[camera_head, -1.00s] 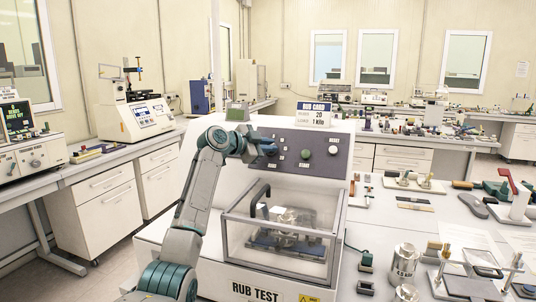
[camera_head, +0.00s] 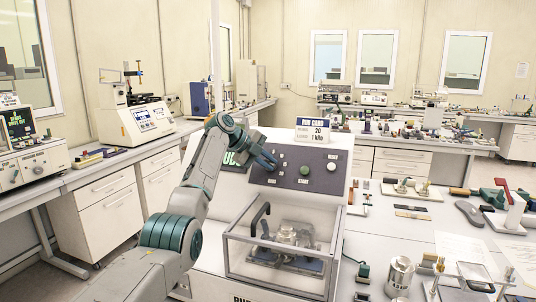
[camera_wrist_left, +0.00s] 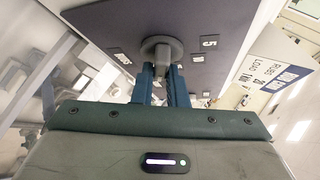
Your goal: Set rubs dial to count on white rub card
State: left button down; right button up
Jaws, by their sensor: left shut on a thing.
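The white rub card (camera_head: 318,133) with a blue header stands on top of the rub test machine and reads 20 and 1 kilo. It also shows at the right of the left wrist view (camera_wrist_left: 272,70). The dark control panel (camera_head: 325,168) faces me, with a green button (camera_head: 304,170) and a white one. My left gripper (camera_head: 270,161) is at the panel's left part. In the left wrist view the gripper (camera_wrist_left: 161,78) is shut on the grey rubs dial (camera_wrist_left: 161,48), with small number labels around it. The dial is hidden by the gripper in the head view. My right gripper is out of view.
A clear-walled test chamber (camera_head: 282,258) with a black handle sits below the panel. The bench at right holds metal cylinders (camera_head: 400,272), tools and papers. Another tester (camera_head: 146,118) stands on the left bench.

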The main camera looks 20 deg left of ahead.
pick_arm(q)
jog(key=shift+m+g+y+p, duration=0.5)
jog(key=shift+m+p, duration=0.5)
jog(key=shift+p, duration=0.05)
jog(key=c, duration=1.4)
grip_release()
jog(key=shift+c, duration=0.2)
jog(key=b+v, duration=0.4)
jog(key=v, duration=0.6)
jog(key=shift+s+a+r+b, duration=0.2)
jog(key=shift+s+r+b, duration=0.05)
jog(key=shift+b, duration=0.1)
